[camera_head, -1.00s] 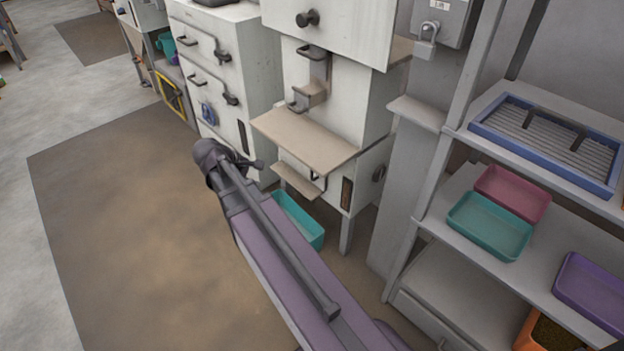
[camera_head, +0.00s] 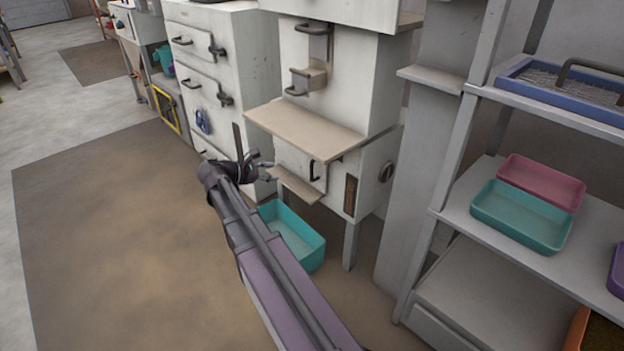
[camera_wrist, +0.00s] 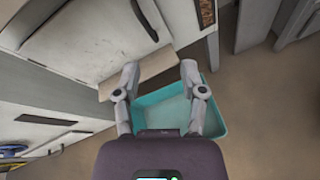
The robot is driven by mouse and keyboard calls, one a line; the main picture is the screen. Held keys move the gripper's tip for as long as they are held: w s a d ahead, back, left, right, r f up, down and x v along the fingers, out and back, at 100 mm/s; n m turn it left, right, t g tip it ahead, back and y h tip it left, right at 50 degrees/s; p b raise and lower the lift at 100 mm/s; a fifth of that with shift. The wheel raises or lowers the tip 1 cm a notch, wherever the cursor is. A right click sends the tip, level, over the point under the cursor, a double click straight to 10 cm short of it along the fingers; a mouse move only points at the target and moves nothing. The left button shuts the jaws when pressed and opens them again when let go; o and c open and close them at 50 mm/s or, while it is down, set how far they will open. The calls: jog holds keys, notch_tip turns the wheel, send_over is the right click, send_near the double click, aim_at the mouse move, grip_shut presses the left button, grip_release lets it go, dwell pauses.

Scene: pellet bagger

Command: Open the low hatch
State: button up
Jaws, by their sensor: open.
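The low hatch (camera_head: 297,166) is a pale panel under the tan shelf of the white machine, with a dark upright handle (camera_head: 313,171) near its right edge. It looks shut. In the wrist view the hatch (camera_wrist: 92,38) fills the upper left, and its curved handle (camera_wrist: 143,20) stands at the top. My gripper (camera_wrist: 159,80) is open and empty, its two fingers apart below the handle and not touching it. In the head view my gripper (camera_head: 262,166) is just left of the hatch, over the small lower ledge's left end.
A teal bin (camera_head: 294,238) stands on the floor below the hatch. The tan shelf (camera_head: 305,131) juts out above, and a small ledge (camera_head: 296,185) sits under the hatch. A rack with trays (camera_head: 522,216) stands at the right. Brown floor at left is clear.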

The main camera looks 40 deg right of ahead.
aim_at(312, 165)
jog(key=w+d+f+n+g+h+b, duration=0.1)
jog(key=w+d+f+n+h+b, duration=0.2)
jog(key=f+b, duration=0.4)
jog(key=w+d+h+b, duration=0.1)
jog(key=b, duration=0.4)
jog(key=shift+d+n, duration=0.15)
jog(key=shift+n, duration=0.25)
jog(key=shift+d, duration=0.15)
jog(key=d, duration=0.4)
jog(key=s+d, duration=0.1)
jog(key=d, duration=0.8)
jog(key=shift+s+d, duration=0.25)
jog(key=shift+s, duration=0.1)
grip_shut()
